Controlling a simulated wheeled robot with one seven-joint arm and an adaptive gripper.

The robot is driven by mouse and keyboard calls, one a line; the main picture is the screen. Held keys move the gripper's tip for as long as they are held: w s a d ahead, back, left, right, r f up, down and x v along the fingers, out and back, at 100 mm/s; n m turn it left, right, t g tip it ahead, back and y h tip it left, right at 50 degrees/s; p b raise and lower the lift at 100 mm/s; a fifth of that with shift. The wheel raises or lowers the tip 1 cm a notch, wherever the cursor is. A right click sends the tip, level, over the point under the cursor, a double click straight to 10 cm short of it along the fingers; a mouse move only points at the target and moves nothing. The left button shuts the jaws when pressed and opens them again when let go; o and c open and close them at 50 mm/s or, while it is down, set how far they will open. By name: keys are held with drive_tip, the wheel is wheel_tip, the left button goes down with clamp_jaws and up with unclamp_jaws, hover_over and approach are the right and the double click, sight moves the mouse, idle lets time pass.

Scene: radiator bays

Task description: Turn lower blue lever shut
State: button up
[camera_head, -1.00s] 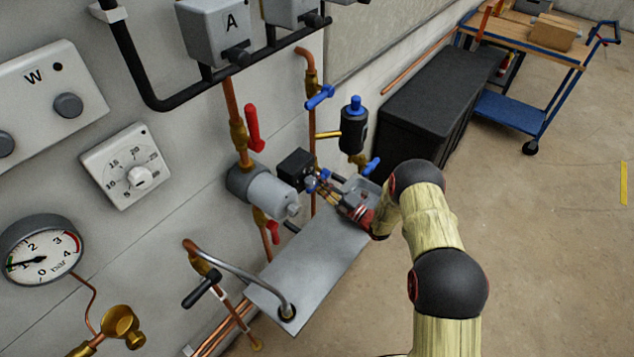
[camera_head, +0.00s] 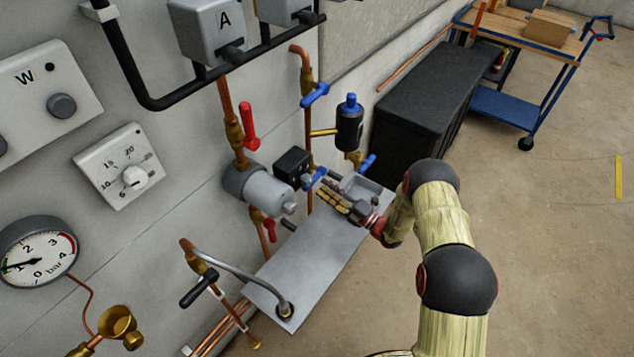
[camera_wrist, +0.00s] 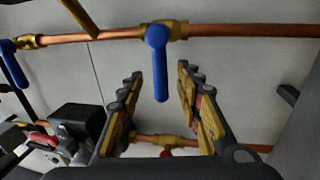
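The lower blue lever (camera_head: 313,178) is on the copper pipe below the upper blue lever (camera_head: 315,94). In the wrist view the lower blue lever (camera_wrist: 158,62) extends across its pipe, near the middle. My gripper (camera_head: 337,196) is just in front of it in the head view. In the wrist view my gripper (camera_wrist: 158,80) is open, with one finger on each side of the lever and visible gaps to both. The upper blue lever also shows at the left edge of the wrist view (camera_wrist: 12,65).
A black box (camera_head: 293,167) and grey cylinder (camera_head: 268,190) sit left of the lever. A black canister with a blue cap (camera_head: 349,128) and a small blue handle (camera_head: 367,163) are to the right. A grey shelf (camera_head: 310,260) lies below. Red levers (camera_head: 248,122) are nearby.

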drive_tip(key=v, duration=0.6)
idle(0.5)
